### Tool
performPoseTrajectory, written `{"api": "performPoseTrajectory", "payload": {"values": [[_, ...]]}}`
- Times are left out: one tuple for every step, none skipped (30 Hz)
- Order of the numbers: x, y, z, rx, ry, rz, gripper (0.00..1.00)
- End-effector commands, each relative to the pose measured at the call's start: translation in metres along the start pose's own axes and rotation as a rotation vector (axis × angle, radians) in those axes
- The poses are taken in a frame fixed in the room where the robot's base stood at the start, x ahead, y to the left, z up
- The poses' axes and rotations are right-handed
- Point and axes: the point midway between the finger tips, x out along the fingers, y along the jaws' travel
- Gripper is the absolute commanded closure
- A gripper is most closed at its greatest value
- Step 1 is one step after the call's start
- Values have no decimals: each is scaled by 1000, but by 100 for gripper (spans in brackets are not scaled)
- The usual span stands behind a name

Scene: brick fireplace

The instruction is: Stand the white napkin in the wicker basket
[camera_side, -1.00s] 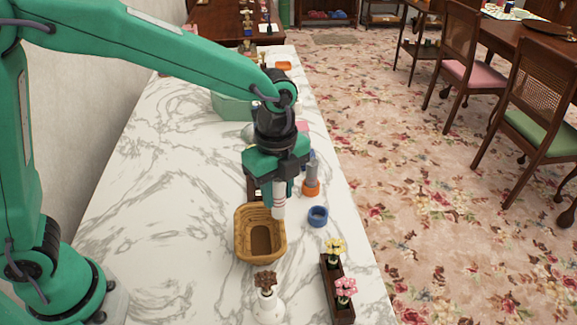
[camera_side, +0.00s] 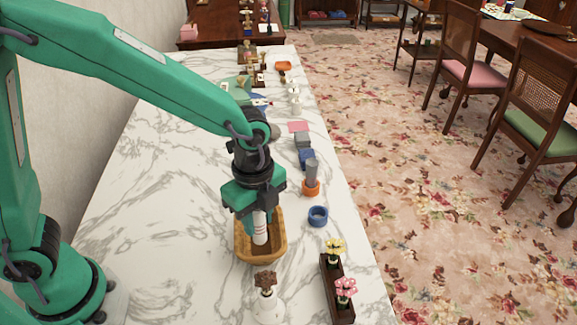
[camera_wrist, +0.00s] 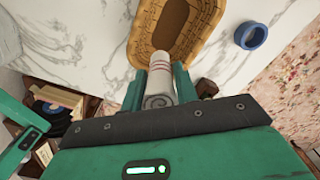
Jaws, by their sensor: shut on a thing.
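The white napkin (camera_side: 260,230) is a rolled upright cylinder with thin red stripes. My gripper (camera_side: 257,214) is shut on its upper part. In the wrist view the napkin (camera_wrist: 160,75) sits between the two green fingers, its rolled end facing the camera. The wicker basket (camera_side: 278,247) is tan and stands open on the marble counter. In the side view the napkin's lower end overlaps the basket's opening. In the wrist view it overlaps the near rim of the basket (camera_wrist: 139,42). I cannot tell whether the lower end is below the rim or touching the basket.
A blue ring (camera_side: 318,216) and an orange-based grey cylinder (camera_side: 311,180) stand right of the basket. A white vase (camera_side: 268,308) with brown flowers and a dark planter (camera_side: 338,295) with yellow and pink flowers stand in front. The counter left of the basket is clear.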

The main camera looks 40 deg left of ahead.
Motion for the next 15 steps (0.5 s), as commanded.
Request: {"api": "performPoseTrajectory", "payload": {"values": [[7, 0, 0, 0, -1, 3, 92], [10, 0, 0, 0, -1, 3, 92], [14, 0, 0, 0, -1, 2, 92], [16, 0, 0, 0, -1, 1, 92], [17, 0, 0, 0, 0, 1, 92], [18, 0, 0, 0, 0, 1, 92], [19, 0, 0, 0, 0, 1, 92], [19, 0, 0, 0, 0, 1, 92], [19, 0, 0, 0, 0, 0, 92], [19, 0, 0, 0, 0, 0, 92], [20, 0, 0, 0, 0, 0, 92], [21, 0, 0, 0, 0, 1, 92], [22, 0, 0, 0, -1, 1, 92], [24, 0, 0, 0, -1, 1, 92], [28, 0, 0, 0, 0, 1, 92]]}}
